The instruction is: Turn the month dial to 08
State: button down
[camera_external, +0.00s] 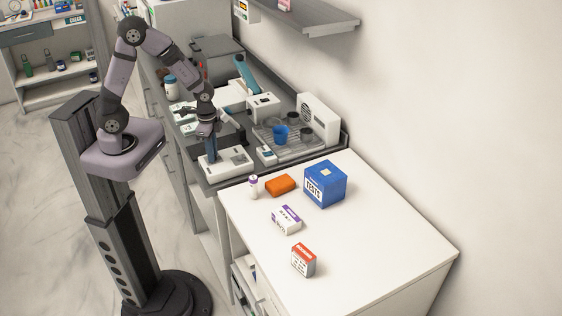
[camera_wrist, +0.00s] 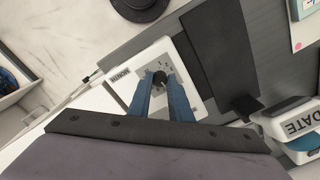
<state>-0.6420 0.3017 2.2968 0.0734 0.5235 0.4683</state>
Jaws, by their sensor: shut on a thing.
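The month dial is a small dark knob (camera_wrist: 160,77) on a white box (camera_external: 238,164) with a MONTH label (camera_wrist: 119,74), seen in the wrist view. Small marks ring the knob, too small to read. My gripper (camera_wrist: 161,82) points down at the box with its two blue fingers on either side of the knob, shut on it. In the external view my gripper (camera_external: 212,156) stands over the left part of the box. The fingers and the low resolution hide which number the dial points to.
A stamp-like device marked DATE (camera_wrist: 300,125) is at the right of the wrist view. A blue cup (camera_external: 280,134) stands on a drain tray. A blue TESTS box (camera_external: 325,184), an orange block (camera_external: 281,184) and small cartons are on the white counter (camera_external: 370,235).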

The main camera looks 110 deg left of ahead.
jog(key=m+p, duration=0.1)
jog(key=m, duration=0.3)
jog(key=shift+r+m, duration=0.15)
jog(key=shift+m, duration=0.15)
jog(key=m+p, duration=0.1)
jog(key=m, duration=0.3)
jog(key=shift+a+m+p, duration=0.1)
jog(key=shift+m+p, duration=0.25)
jog(key=shift+m, duration=0.05)
jog(key=c, duration=1.6)
grip_release()
jog(key=shift+s+r+b, duration=0.15)
jog(key=shift+r+b, duration=0.55)
jog(key=shift+r, duration=2.9)
